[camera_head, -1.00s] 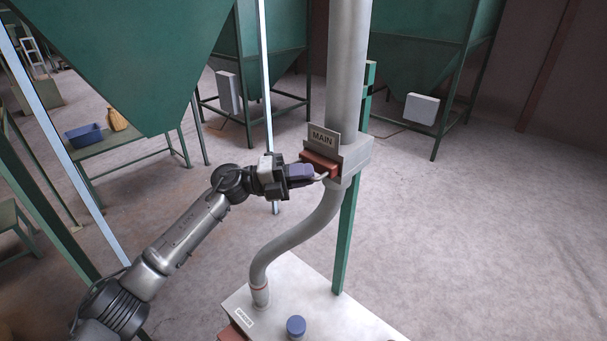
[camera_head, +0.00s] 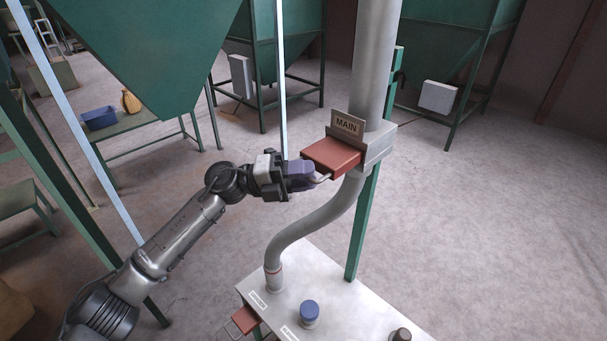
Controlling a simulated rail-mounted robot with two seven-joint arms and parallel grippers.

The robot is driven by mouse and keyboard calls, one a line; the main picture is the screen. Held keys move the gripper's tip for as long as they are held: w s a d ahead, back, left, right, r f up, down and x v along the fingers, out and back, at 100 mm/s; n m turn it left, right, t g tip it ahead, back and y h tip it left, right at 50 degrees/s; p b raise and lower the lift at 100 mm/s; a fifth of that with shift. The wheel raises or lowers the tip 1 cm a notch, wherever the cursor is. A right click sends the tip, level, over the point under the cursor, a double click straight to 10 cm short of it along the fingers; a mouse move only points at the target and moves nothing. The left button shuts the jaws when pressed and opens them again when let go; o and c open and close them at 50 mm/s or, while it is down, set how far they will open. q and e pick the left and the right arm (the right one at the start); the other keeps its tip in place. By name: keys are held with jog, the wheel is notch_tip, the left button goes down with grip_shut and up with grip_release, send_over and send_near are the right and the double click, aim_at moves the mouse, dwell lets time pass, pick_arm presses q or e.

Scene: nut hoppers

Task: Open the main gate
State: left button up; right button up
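The main gate is a red slide plate (camera_head: 331,156) in a grey housing (camera_head: 378,146) on the vertical pipe, under a sign (camera_head: 347,124) reading MAIN. The plate sticks well out of the housing toward the left. A pale bent handle (camera_head: 322,179) shows at its outer end. My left gripper (camera_head: 312,178) is at this handle, its purple fingers shut on it; the exact contact is partly hidden. My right gripper is not in view.
Below, a white-topped stand (camera_head: 330,285) carries the curved pipe's lower end and a blue knob (camera_head: 309,311). Another red plate with a handle (camera_head: 243,320) is at its left edge. A green hopper (camera_head: 160,50) hangs above my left arm. Open floor lies right.

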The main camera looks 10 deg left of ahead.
pick_arm(q)
jog(key=shift+o, duration=0.5)
jog(key=shift+a, duration=0.1)
jog(key=shift+a+f, duration=0.15)
jog(key=shift+a, duration=0.1)
jog(key=b+v, duration=0.5)
jog(key=v, duration=0.8)
jog(key=shift+s, duration=0.1)
